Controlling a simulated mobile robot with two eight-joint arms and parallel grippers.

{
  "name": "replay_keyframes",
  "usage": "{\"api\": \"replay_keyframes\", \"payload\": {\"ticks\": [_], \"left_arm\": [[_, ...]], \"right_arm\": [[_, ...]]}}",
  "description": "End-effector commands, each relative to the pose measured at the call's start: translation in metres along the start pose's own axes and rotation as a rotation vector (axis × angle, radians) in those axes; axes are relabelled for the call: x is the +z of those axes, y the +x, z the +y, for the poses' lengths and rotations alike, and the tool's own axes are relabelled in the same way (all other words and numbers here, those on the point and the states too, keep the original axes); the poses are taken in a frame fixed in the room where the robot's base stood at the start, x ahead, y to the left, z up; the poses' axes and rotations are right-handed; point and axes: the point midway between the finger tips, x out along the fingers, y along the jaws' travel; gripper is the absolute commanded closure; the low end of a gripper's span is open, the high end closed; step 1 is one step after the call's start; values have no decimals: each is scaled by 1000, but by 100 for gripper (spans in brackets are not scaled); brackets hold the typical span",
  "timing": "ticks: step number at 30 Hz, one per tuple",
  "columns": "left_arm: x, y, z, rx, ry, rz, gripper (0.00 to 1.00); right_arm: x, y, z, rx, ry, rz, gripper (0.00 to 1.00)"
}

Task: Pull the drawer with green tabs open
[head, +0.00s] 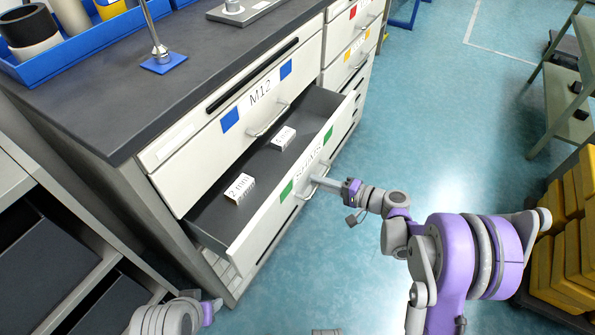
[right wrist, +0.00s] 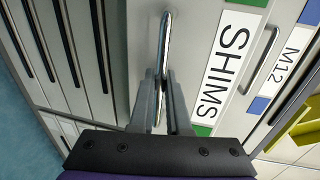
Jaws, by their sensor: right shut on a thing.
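The drawer with green tabs (head: 262,207) is pulled out from the cabinet in the head view. Its front has a SHIMS label between two green tabs. Inside lie two small white boxes, one marked 2 mm (head: 239,188), the other (head: 283,138) further back. My right gripper (head: 318,181) is at the front of this drawer, shut on its handle. In the right wrist view the fingers close around the metal handle (right wrist: 165,45), beside the SHIMS label (right wrist: 226,66). Part of my left arm shows at the bottom left, but its fingers are not visible.
The M12 drawer (head: 225,120) with blue tabs is shut above the open one. The worktop (head: 150,95) holds a blue bin (head: 75,45) of cylinders. Yellow bins (head: 570,250) and a green shelf frame stand at the right. The blue floor (head: 430,120) between is clear.

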Motion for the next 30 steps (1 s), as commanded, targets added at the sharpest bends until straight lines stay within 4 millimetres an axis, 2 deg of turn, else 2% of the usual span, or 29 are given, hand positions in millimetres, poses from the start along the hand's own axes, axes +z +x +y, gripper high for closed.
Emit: {"api": "replay_keyframes", "payload": {"ticks": [1,6,15,22,30], "left_arm": [[0,0,0,0,0,0,50],[0,1,0,0,0,0,50],[0,2,0,0,0,-1,50],[0,2,0,0,0,-1,50],[0,2,0,0,0,-1,50]], "right_arm": [[-1,-16,3,1,0,6,100],[-1,-62,13,1,1,6,100],[-1,-131,26,0,1,4,100],[-1,-163,32,0,0,2,100],[0,-176,35,-1,0,0,100]]}}
